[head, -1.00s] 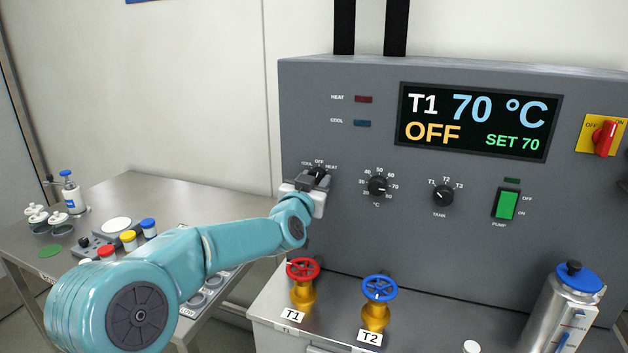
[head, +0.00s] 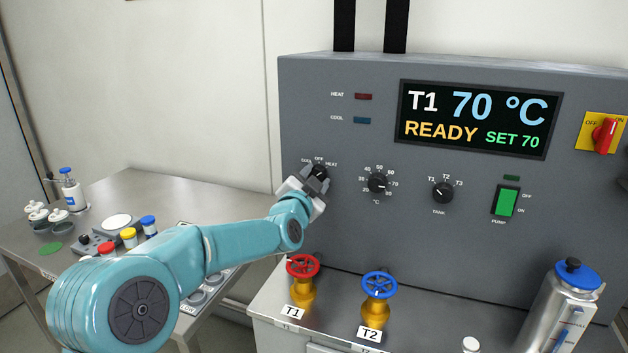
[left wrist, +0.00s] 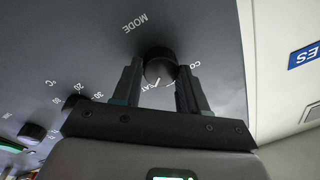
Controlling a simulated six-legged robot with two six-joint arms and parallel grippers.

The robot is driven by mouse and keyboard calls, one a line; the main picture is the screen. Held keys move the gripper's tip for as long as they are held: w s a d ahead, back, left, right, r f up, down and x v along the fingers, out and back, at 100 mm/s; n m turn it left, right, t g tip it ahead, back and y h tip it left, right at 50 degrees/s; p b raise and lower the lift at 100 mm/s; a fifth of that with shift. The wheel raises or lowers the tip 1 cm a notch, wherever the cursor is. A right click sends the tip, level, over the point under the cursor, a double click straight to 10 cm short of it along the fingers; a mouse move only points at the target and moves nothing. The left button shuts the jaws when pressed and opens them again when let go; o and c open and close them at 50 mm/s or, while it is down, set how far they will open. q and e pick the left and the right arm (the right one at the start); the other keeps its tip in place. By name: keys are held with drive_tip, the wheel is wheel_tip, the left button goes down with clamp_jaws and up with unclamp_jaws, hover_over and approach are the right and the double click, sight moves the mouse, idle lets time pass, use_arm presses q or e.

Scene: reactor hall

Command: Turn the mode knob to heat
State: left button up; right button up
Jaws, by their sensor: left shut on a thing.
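The black mode knob (head: 318,172) is at the left of the grey control panel, under the labels COOL, OFF and HEAT. My left gripper (head: 313,180) is shut on it and tilted to the right. In the left wrist view the knob (left wrist: 159,66) sits between the two dark fingers of the gripper (left wrist: 160,85), near the word MODE. Its pointer mark lies by the partly covered HEAT label. The display (head: 478,121) reads T1, 70 °C, READY and SET 70. My right gripper is out of view.
The temperature knob (head: 377,184) is close to the right of my gripper, then the tank knob (head: 443,193) and green pump switch (head: 507,202). A red valve wheel (head: 302,266) and a blue one (head: 378,286) stand below. A steel table (head: 190,198) with small jars is at left.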

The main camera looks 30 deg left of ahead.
use_arm(q)
drive_tip(key=shift+r, duration=0.1)
drive_tip(key=o, duration=1.1)
drive_tip(key=shift+c, duration=0.2)
drive_tip(key=shift+s, duration=0.2)
drive_tip(key=b+v, duration=0.3)
drive_tip(key=v, duration=1.3)
drive_tip(key=shift+b, duration=0.3)
drive_tip(key=shift+s+d, duration=0.1)
